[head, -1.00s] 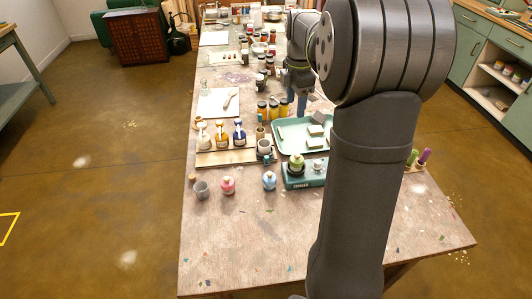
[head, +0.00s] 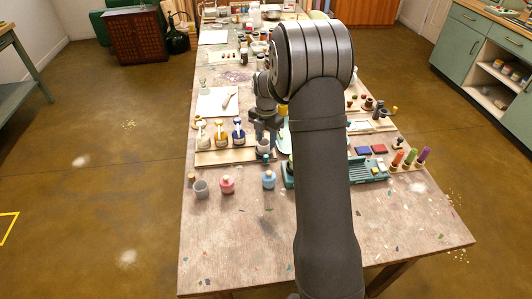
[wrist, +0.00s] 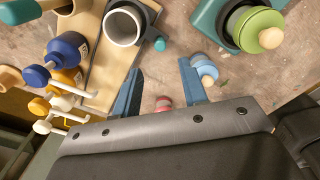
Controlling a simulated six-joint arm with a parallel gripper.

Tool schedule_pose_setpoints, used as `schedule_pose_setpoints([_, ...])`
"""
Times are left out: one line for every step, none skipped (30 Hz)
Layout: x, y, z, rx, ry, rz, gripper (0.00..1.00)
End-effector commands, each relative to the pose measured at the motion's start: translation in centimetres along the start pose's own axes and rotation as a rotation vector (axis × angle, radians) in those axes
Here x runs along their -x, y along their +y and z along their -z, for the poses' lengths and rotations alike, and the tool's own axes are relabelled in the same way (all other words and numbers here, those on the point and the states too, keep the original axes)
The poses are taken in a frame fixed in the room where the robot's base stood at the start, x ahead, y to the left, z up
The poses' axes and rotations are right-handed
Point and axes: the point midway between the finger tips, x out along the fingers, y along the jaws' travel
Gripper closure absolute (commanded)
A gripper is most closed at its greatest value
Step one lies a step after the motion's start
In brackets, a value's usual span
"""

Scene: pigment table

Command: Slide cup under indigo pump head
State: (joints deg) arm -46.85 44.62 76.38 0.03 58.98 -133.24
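The indigo pump bottle (head: 238,136) stands at the right of a row of pump bottles on a wooden board (head: 218,158); its blue head (wrist: 36,76) shows in the wrist view. A grey cup (head: 264,150) stands at the board's right end, right of the indigo bottle. In the wrist view the cup (wrist: 124,26) is upright with a pale inside, apart from the pump. In the head view my arm partly hides the gripper.
Amber (head: 221,138) and white (head: 202,138) pump bottles stand left of the indigo one. A green-topped jar (wrist: 258,28) stands at right in the wrist view. The front table is clear.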

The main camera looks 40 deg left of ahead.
Motion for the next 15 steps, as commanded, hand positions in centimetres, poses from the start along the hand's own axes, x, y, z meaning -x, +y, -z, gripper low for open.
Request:
schedule_pose_setpoints([-1.3,-0.1,0.1,0.0,0.004,0.004,0.61])
schedule_pose_setpoints([-1.9,-0.1,0.1,0.0,0.003,0.003,0.61])
schedule_pose_setpoints([-2.7,-0.1,0.1,-0.001,0.003,0.003,0.61])
schedule_pose_setpoints([-3.3,-0.1,0.1,-0.001,0.004,0.003,0.61])
schedule_pose_setpoints([-3.8,-0.1,0.0,-0.001,0.003,0.002,0.61])
schedule_pose_setpoints([-4.5,-0.1,0.1,-0.001,0.003,0.002,0.61])
schedule_pose_setpoints([-5.0,-0.1,0.1,-0.001,0.003,0.002,0.61])
schedule_pose_setpoints([-5.4,-0.1,0.0,-0.001,0.002,0.002,0.61])
schedule_pose_setpoints([-5.9,-0.1,0.0,-0.001,0.002,0.001,0.61])
schedule_pose_setpoints([-6.2,-0.1,0.0,-0.001,0.002,0.001,0.61])
schedule_pose_setpoints([-6.5,0.0,0.0,-0.001,0.002,0.001,0.61])
schedule_pose_setpoints([-6.8,0.0,0.0,-0.001,0.001,0.001,0.61])
schedule_pose_setpoints([-7.0,0.0,0.0,-0.001,0.001,0.0,0.61])
schedule_pose_setpoints([-7.2,0.0,0.0,-0.001,0.001,0.0,0.61])
schedule_pose_setpoints([-7.3,0.0,0.0,-0.001,0.001,0.0,0.61])
